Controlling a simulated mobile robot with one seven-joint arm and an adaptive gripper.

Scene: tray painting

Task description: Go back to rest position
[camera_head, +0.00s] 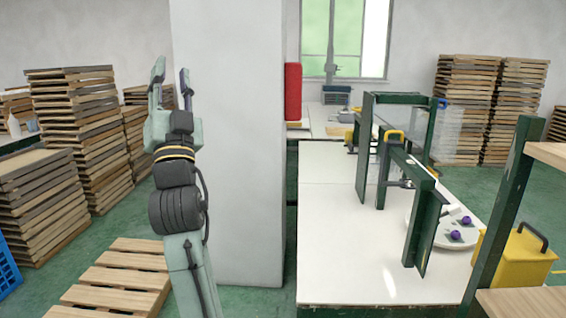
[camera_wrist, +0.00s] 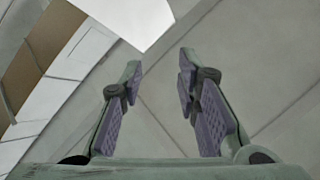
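My gripper (camera_head: 171,84) is raised at the left of the head view, with its fingers pointing up in front of a white pillar (camera_head: 232,140). The fingers are apart and nothing is between them. In the wrist view my gripper (camera_wrist: 160,75) also shows open and empty, with purple pads on both fingers. It is well away from the white worktable (camera_head: 345,235).
The worktable carries a green metal frame (camera_head: 420,225) and a round white plate (camera_head: 440,237) with purple knobs. A yellow container (camera_head: 515,260) stands at the right. Stacked wooden trays (camera_head: 75,110) and a pallet (camera_head: 120,278) are at the left.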

